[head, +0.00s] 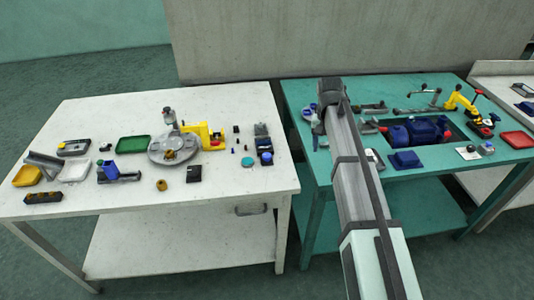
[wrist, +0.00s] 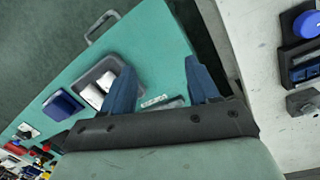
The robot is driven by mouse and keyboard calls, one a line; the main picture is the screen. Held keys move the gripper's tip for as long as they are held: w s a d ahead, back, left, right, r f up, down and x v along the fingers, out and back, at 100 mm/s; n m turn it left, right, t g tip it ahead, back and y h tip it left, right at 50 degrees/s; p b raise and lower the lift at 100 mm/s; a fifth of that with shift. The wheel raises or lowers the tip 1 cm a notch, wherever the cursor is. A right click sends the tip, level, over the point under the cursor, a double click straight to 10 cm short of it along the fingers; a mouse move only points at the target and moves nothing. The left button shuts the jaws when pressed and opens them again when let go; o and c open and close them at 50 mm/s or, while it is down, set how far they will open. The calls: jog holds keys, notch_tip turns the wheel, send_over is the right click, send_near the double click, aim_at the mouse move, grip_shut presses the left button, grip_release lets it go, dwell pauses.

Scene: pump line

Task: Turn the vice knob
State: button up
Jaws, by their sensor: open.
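No part is clearly marked as the vice. A dark unit with a round blue knob (head: 265,158) stands at the right end of the white table; the blue knob also shows in the wrist view (wrist: 307,24), cut by the edge. A blue block on a grey rail-like base (head: 125,177) stands at the front left of that table; I cannot tell which one is the vice. My gripper (wrist: 160,78) is open and empty above the teal table's left edge, apart from both units. In the head view my arm mostly hides the gripper.
A yellow bracket (head: 213,135) and a grey round plate (head: 186,149) stand mid white table. On the teal table are a grey tray with white pieces (wrist: 103,84) and a dark blue block (wrist: 62,104). A gap separates the tables.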

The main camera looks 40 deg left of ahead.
jog(key=y, duration=0.1)
send_near(267, 155)
notch_tip(267, 155, down, 9)
jog(key=shift+s+d+f, duration=0.1)
jog(key=shift+s+d, duration=0.05)
dwell(0.3)
jog(key=c, duration=1)
jog(key=shift+n, duration=0.4)
jog(key=n, duration=0.5)
jog(key=shift+n, duration=0.3)
jog(key=n, duration=0.5)
jog(key=shift+n, duration=0.4)
